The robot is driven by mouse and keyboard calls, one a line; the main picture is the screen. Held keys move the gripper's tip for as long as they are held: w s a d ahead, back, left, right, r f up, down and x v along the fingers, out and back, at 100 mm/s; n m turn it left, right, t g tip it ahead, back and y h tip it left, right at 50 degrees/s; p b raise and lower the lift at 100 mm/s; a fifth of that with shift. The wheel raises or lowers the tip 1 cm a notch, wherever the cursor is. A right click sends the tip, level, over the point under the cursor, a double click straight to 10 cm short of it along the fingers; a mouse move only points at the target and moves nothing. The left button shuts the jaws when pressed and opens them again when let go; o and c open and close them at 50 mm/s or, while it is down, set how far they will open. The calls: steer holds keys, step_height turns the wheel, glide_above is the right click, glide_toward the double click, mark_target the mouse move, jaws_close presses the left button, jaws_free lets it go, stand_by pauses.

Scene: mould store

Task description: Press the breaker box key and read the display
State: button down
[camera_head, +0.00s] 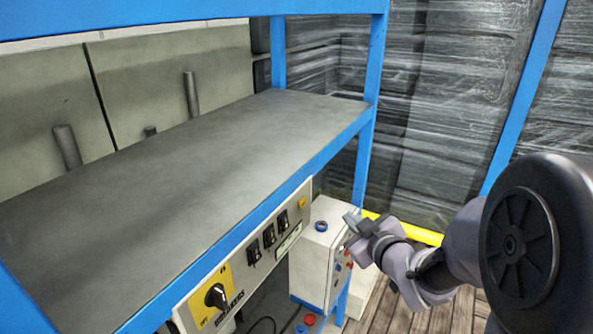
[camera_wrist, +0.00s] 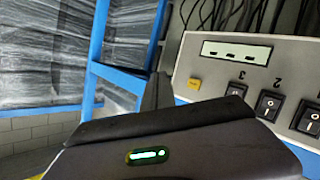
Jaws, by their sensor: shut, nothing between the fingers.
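The breaker box (camera_head: 243,258) is a long pale panel under the blue front rail of the shelf. Its small yellow key (camera_head: 303,203) is at the right end; it also shows in the wrist view (camera_wrist: 194,83). The display (camera_head: 288,240) is a pale strip below the black switches; in the wrist view (camera_wrist: 236,52) it appears upside down with short dark dashes and no digits I can make out. My gripper (camera_head: 352,222) is shut and empty, to the right of the panel and apart from the key. In the wrist view its dark fingers (camera_wrist: 158,92) point toward the panel's end, beside the key.
A black rotary switch on a yellow plate (camera_head: 212,292) sits at the panel's left. A white box (camera_head: 318,255) with a blue button on top and coloured buttons on its side stands behind my gripper. A blue post (camera_head: 366,150) rises nearby. The grey shelf top (camera_head: 180,165) is largely clear.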

mark_target(302, 203)
steer(key=shift+f, duration=0.15)
steer(key=shift+a, duration=0.15)
steer(key=w+a+b, duration=0.1)
steer(key=w+a, duration=0.4)
steer(key=a, duration=0.2)
stand_by(0.6)
steer(key=shift+w+b, duration=0.15)
steer(key=shift+b, duration=0.2)
stand_by(1.2)
steer(key=shift+w+a+b, duration=0.15)
steer(key=shift+a+b, duration=0.15)
steer(key=shift+b, duration=0.05)
